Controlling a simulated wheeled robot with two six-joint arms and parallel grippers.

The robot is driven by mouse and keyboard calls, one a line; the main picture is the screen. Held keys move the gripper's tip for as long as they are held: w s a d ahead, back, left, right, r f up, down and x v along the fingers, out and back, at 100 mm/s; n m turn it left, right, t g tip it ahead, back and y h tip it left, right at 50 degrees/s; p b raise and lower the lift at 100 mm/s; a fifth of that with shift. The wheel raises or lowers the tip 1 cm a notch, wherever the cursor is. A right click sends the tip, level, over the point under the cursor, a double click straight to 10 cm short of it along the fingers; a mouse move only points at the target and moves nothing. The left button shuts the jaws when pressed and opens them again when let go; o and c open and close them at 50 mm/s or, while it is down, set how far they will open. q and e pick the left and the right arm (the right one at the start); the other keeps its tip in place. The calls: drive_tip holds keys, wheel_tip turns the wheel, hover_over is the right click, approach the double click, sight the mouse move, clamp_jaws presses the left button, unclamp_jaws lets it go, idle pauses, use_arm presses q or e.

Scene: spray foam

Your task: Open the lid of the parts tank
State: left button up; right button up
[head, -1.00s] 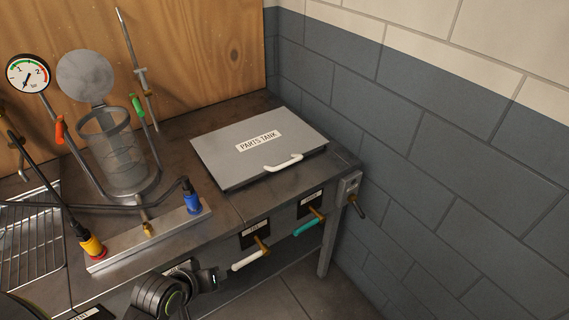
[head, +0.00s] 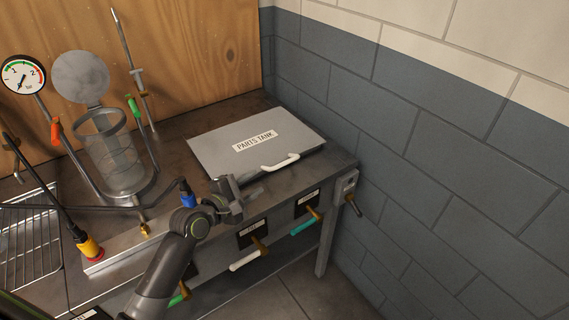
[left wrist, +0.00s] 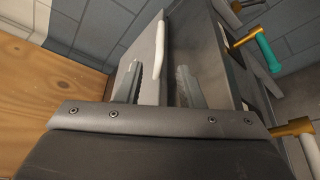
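The parts tank has a flat grey lid (head: 225,150) with a "PARTS TANK" label, and the lid lies shut at the bench's right end. A white bar handle (head: 280,162) sits near its front edge. My left gripper (head: 250,189) is in front of the lid's front edge, to the left of the handle. In the left wrist view its fingers (left wrist: 158,75) are apart with nothing held, and the white handle (left wrist: 158,42) shows beyond and between them, apart from the fingers. My right gripper is not in view.
A blue-capped fitting (head: 187,198) stands close left of my left arm. Valves with white (head: 246,261) and teal (head: 304,227) levers stick out from the bench front below. A glass vessel (head: 118,160) stands at left. A block wall rises behind and right.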

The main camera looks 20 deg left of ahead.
sight(281, 166)
use_arm(q)
drive_tip(key=b+x, duration=0.1)
drive_tip(key=x, duration=1.3)
drive_tip(key=shift+w+d+f, duration=0.15)
drive_tip(key=shift+w, duration=0.1)
drive_tip(key=shift+c, duration=0.4)
clamp_jaws()
